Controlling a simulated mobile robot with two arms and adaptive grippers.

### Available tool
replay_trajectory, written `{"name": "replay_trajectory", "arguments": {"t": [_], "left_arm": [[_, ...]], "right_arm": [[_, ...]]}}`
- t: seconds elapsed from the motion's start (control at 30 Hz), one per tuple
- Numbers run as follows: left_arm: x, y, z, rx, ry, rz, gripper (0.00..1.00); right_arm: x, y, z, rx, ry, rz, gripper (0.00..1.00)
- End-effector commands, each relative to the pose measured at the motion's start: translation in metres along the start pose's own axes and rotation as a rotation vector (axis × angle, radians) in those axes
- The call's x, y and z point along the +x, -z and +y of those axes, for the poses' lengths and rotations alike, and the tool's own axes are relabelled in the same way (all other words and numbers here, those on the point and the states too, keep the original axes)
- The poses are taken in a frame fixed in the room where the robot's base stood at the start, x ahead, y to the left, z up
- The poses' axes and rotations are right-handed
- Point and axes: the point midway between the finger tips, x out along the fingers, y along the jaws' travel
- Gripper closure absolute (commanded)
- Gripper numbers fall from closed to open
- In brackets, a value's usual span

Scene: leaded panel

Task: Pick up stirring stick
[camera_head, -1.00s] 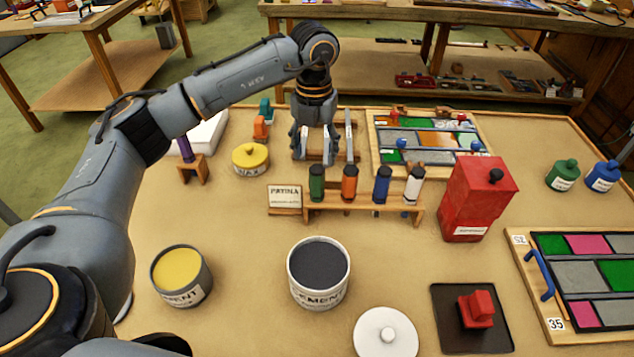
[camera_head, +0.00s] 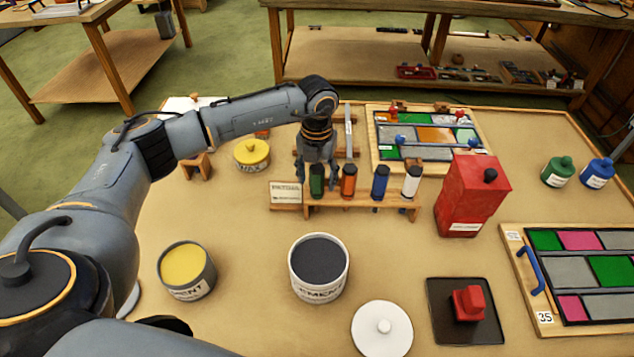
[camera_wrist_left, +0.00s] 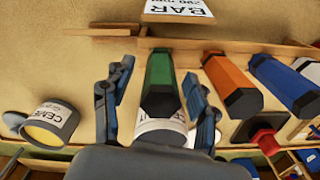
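A thin pale grey flat stick (camera_head: 349,130) lies on a wooden rest behind the bottle rack; I cannot tell whether it is the stirring stick. My left gripper (camera_head: 317,180) is at the left end of the bottle rack. Its fingers are open, one on each side of the green bottle (camera_head: 317,190), with gaps on both sides. The wrist view shows the same left gripper (camera_wrist_left: 153,105) and green bottle (camera_wrist_left: 160,80). A grey-filled cement tub (camera_head: 319,262) and a yellow-filled tub (camera_head: 185,268) stand in front. My right gripper is not in view.
The wooden rack (camera_head: 350,206) also holds orange, blue and white bottles beside the green one. A patina sign (camera_head: 285,194) stands at its left. A red container (camera_head: 465,200) is right of the rack. Bare table lies between the rack and the tubs.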

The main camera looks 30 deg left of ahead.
Motion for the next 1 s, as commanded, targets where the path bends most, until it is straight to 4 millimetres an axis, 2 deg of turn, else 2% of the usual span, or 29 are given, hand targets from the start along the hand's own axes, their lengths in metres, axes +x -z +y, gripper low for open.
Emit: {"name": "replay_trajectory", "arguments": {"t": [0.03,0.27,0.5,0.63,1.0], "left_arm": [[0.000,0.000,0.000,0.000,0.000,0.000,0.52],[-0.001,0.000,0.000,0.000,0.000,0.000,0.99],[-0.001,0.000,0.000,0.000,0.000,0.000,1.00],[-0.009,-0.001,-0.001,0.001,0.001,-0.002,1.00],[-0.078,-0.001,0.000,0.001,0.001,-0.004,1.00]], "right_arm": [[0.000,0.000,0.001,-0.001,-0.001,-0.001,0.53],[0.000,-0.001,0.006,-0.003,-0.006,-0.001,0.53],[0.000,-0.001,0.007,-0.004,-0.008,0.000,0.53],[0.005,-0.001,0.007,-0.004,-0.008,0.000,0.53],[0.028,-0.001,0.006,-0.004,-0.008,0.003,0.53]]}}
